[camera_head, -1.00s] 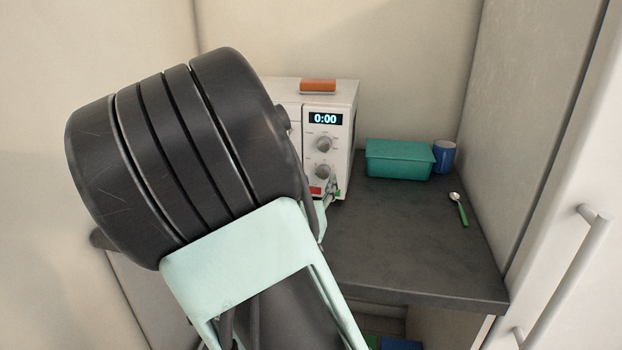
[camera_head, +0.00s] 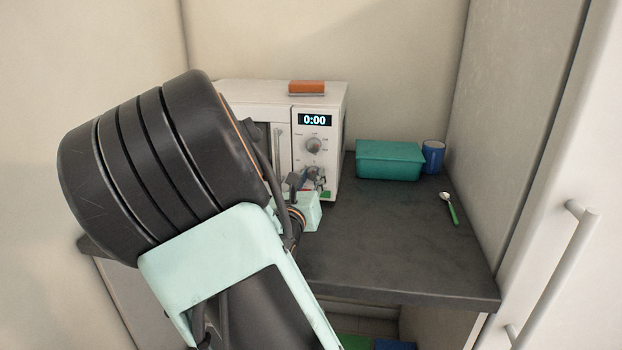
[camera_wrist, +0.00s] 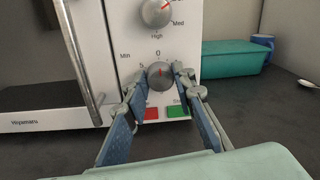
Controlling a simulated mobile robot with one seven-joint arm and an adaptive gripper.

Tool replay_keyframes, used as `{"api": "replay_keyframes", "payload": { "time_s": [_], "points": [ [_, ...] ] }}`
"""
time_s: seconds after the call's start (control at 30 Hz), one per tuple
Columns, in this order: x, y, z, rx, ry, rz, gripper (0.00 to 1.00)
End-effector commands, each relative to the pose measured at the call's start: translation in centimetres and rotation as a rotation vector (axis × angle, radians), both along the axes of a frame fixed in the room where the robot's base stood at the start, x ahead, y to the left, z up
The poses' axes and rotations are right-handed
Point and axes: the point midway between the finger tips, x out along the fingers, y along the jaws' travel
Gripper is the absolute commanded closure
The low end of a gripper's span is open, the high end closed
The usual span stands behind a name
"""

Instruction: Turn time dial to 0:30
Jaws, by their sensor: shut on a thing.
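The white microwave (camera_head: 335,130) stands on the dark counter, and its display (camera_head: 314,120) reads 0:00. The time dial is the lower grey knob (camera_wrist: 161,74) in the wrist view, with its red mark pointing up at 0 on the scale. My gripper (camera_wrist: 160,80) is at this dial, with one blue-padded finger on each side of it, shut on it. In the head view my gripper (camera_head: 313,182) partly covers the lower dial. The upper power dial (camera_head: 314,145) is free; it also shows in the wrist view (camera_wrist: 156,12).
Red (camera_wrist: 150,113) and green (camera_wrist: 177,112) buttons sit just below the dial. The door handle (camera_wrist: 80,60) is to the left. An orange block (camera_head: 306,87) lies on the microwave. A teal box (camera_head: 388,160), blue mug (camera_head: 433,157) and spoon (camera_head: 449,208) are at right.

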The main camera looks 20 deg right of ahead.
Motion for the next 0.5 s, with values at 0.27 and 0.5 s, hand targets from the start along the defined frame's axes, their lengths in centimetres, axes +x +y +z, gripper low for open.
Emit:
{"api": "replay_keyframes", "payload": {
  "time_s": [0.27,0.5],
  "points": [
    [-0.02,-0.03,-0.05,0.027,-0.018,0.000,1.00],
    [-0.06,-0.12,-0.16,0.135,-0.092,-0.002,1.00]
  ]
}}
